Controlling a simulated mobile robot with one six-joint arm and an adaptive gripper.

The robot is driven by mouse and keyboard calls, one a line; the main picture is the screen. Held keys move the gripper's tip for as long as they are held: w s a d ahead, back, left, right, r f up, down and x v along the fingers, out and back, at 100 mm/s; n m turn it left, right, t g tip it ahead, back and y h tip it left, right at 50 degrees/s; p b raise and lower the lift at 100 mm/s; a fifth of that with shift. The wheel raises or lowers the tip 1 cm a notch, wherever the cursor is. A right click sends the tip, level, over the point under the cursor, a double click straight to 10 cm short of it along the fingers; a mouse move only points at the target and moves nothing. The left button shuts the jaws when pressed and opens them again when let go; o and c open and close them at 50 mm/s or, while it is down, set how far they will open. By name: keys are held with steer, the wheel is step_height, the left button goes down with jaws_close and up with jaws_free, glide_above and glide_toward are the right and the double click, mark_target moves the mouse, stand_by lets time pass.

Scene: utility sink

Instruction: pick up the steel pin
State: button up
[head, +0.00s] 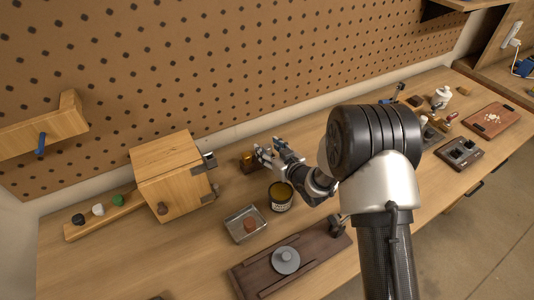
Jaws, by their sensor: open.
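I cannot pick out the steel pin for certain in the head view. A small metal fitting (209,159) sits at the upper right corner of the wooden box (170,178), but I cannot tell if a pin is in it. My gripper (266,151) is open, to the right of that fitting and apart from it. It points left, above the table near an amber item (249,162) that it partly overlaps in the picture. I see nothing held between the fingers. My arm hides part of the table behind it.
A dark can (281,197) stands just below my gripper in the picture. A metal tray (236,216) holds a reddish-brown piece (249,224). A dark wooden fixture (318,249) bears a grey disc (286,260). A pegboard (230,60) rises behind. The front left table is mostly clear.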

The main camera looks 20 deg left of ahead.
steer(key=shift+x, duration=0.85)
steer(key=shift+r, duration=0.1)
steer(key=shift+c, duration=0.3)
jaws_close()
